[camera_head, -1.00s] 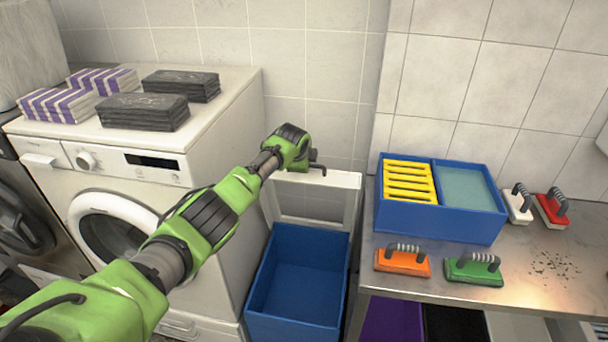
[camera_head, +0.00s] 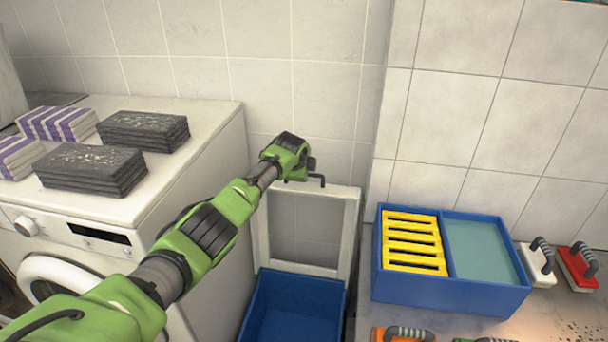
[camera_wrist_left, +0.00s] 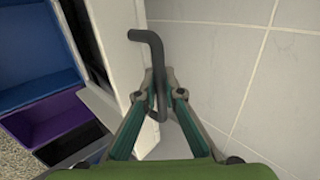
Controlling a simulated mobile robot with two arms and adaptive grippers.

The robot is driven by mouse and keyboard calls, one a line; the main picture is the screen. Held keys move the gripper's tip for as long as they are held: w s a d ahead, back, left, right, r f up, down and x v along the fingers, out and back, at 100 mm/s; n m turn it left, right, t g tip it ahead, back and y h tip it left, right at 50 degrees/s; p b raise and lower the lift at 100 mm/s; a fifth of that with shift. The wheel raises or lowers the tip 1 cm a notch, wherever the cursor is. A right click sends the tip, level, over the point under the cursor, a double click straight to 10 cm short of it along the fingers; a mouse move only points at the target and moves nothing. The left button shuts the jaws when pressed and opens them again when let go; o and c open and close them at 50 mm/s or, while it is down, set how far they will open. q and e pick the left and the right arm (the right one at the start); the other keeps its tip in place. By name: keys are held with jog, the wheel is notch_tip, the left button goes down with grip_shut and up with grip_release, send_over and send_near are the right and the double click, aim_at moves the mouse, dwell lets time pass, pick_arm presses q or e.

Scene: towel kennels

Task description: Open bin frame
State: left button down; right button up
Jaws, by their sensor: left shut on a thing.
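The white bin frame (camera_head: 352,235) stands raised at the back of the blue bin (camera_head: 292,306), near the tiled wall. It looks close to upright, and the bin below it is uncovered. My left gripper (camera_head: 300,172) is at the frame's top edge. It is shut on the dark bent handle, whose end (camera_head: 321,179) sticks out to the right in the head view. In the left wrist view the fingers (camera_wrist_left: 161,82) close around the handle (camera_wrist_left: 154,48), beside the white frame (camera_wrist_left: 112,38). My right gripper is not in view.
The washing machine (camera_head: 185,205), with dark and striped towel stacks on top, stands left of the bin. On the right, a blue divided tray (camera_head: 450,292) and several brushes stand on the metal table. The tiled wall (camera_head: 318,85) is close behind the frame.

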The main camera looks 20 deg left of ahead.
pick_arm(q)
jog(key=c, duration=2.2)
grip_release()
jog(key=shift+o, duration=0.2)
jog(key=shift+s, duration=0.1)
jog(key=v, duration=1.2)
